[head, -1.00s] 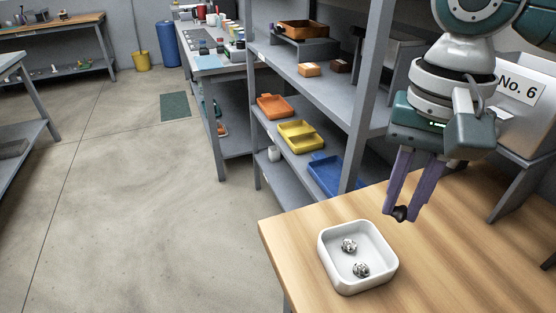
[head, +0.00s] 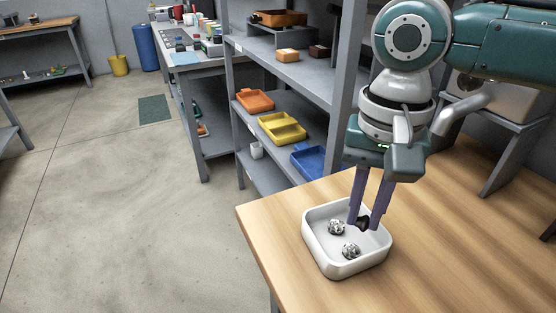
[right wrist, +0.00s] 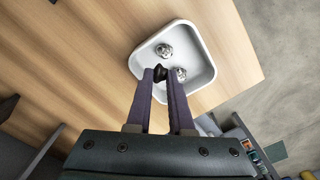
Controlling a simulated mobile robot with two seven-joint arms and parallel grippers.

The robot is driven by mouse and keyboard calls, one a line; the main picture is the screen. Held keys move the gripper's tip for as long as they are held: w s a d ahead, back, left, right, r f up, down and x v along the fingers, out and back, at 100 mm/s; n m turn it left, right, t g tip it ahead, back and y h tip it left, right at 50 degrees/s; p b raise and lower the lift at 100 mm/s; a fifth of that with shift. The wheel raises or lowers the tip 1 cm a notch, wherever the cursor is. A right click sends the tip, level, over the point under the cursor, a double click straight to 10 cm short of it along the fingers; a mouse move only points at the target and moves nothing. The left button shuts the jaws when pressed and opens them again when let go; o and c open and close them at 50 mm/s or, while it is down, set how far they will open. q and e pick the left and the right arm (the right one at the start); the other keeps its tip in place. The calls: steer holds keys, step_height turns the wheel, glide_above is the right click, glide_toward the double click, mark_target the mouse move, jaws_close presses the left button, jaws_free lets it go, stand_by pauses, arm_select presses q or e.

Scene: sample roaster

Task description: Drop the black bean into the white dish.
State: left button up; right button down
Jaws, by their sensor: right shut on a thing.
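The white dish (head: 328,266) is a square, rounded tray near the left edge of the wooden table; it also shows in the right wrist view (right wrist: 205,50). My right gripper (head: 362,224) points down over the right part of the dish. It is shut on the black bean (right wrist: 160,73), a small dark thing between the fingertips, also visible in the head view (head: 364,223). The exact height above the dish floor is hard to tell. My left gripper is not in view.
The wooden table (head: 440,240) is clear right of the dish. A grey shelf behind it holds an orange tray (head: 255,100), a yellow tray (head: 282,128) and a blue tray (head: 312,160). Open floor lies to the left.

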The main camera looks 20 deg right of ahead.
steer(key=shift+f, duration=0.1)
steer(key=c, duration=0.7)
jaws_free()
step_height(320, 180, up, 10)
steer(key=shift+f+p, duration=0.1)
steer(key=shift+p, duration=0.95)
